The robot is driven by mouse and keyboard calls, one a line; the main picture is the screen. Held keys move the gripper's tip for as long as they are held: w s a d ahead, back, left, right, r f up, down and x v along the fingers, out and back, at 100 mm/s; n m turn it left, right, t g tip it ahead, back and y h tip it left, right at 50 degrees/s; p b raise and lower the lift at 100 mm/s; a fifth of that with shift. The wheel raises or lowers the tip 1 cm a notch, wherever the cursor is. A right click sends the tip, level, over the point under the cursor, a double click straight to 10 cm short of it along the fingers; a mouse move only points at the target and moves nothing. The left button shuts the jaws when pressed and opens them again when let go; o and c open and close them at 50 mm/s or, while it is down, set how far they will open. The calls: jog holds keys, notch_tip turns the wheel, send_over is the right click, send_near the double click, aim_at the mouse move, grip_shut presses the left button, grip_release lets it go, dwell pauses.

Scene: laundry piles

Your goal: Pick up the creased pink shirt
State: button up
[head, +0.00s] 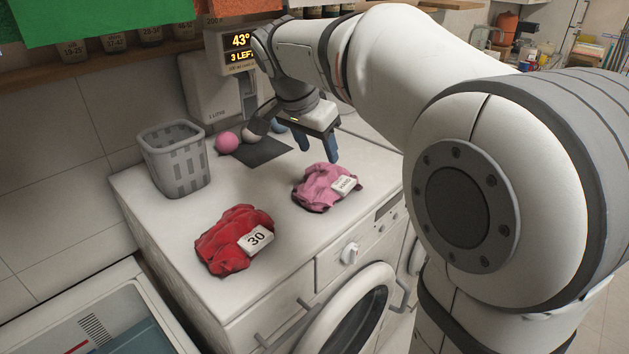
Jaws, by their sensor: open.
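The creased pink shirt (318,189) lies crumpled on the white top of the washing machine, right of the middle of that surface. A small white tag with print too small to read rests on its right side. My gripper (318,158) hangs from the arm above and just behind the shirt, fingers pointing down. It is open and empty. Its blue fingers look apart from the cloth, though the exact height above it is hard to tell.
A red crumpled garment (228,240) with a tag reading 30 lies front left. A grey basket (174,158) stands back left. A pink ball (228,142) and other balls sit by a dark mat (262,152). The machine top (262,190) is clear between the garments.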

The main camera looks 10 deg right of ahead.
aim_at(324, 170)
jog(key=p+x, duration=0.1)
jog(key=x, duration=0.5)
jog(key=shift+f+p, duration=0.3)
jog(key=shift+p, duration=0.05)
grip_shut()
